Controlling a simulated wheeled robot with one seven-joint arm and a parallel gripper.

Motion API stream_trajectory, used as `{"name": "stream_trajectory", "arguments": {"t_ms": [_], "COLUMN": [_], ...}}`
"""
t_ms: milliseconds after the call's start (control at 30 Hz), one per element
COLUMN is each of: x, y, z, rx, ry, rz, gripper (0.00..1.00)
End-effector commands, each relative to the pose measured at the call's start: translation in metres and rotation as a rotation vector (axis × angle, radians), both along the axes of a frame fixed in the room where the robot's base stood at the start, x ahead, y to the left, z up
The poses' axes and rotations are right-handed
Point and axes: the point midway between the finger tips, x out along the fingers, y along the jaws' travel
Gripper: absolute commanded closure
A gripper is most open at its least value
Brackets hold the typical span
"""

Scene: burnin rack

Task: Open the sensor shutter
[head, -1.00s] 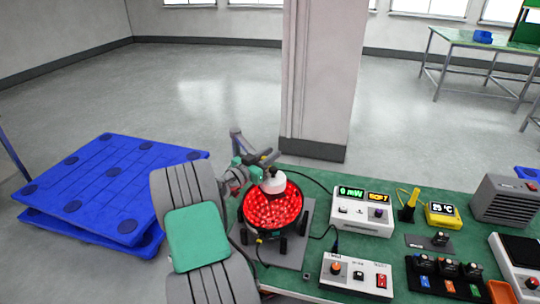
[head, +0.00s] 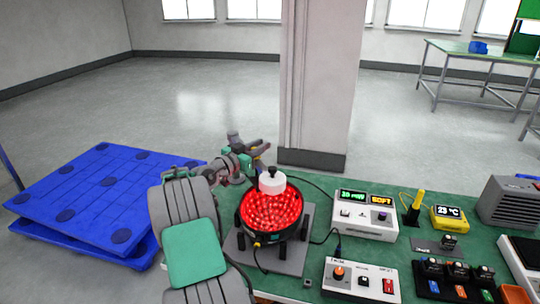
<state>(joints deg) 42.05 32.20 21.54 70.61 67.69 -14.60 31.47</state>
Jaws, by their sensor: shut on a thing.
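A round black bowl (head: 243,222) lit red inside stands on a grey plate (head: 275,262). The jaws are small in the head view and seen from behind. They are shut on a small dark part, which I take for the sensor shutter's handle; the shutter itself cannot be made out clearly. A white meter box (head: 366,223) beside the bowl shows about 20 mW and SOFT.
A white control box (head: 360,283) with a knob and red switch is at the front. A yellow thermometer (head: 449,217), black modules (head: 455,276) and a grey heater box (head: 510,203) stand to the right. A pillar (head: 314,80) rises behind the green bench; blue pallets (head: 95,195) lie left.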

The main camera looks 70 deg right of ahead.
Motion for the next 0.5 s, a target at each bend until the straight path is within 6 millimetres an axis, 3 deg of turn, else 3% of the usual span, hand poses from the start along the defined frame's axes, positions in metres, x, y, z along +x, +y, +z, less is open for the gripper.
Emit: {"name": "stream_trajectory", "arguments": {"t_ms": [267,300,500], "x": [0.005,0.005,0.0038], "y": [0.0016,0.0016,0.0011], "z": [0.0006,0.0006,0.0006], "rx": [0.001,0.001,0.0], "ry": [0.0,0.0,0.0], "rz": [0.007,0.007,0.005], "gripper": [1.0,0.77,0.61]}}
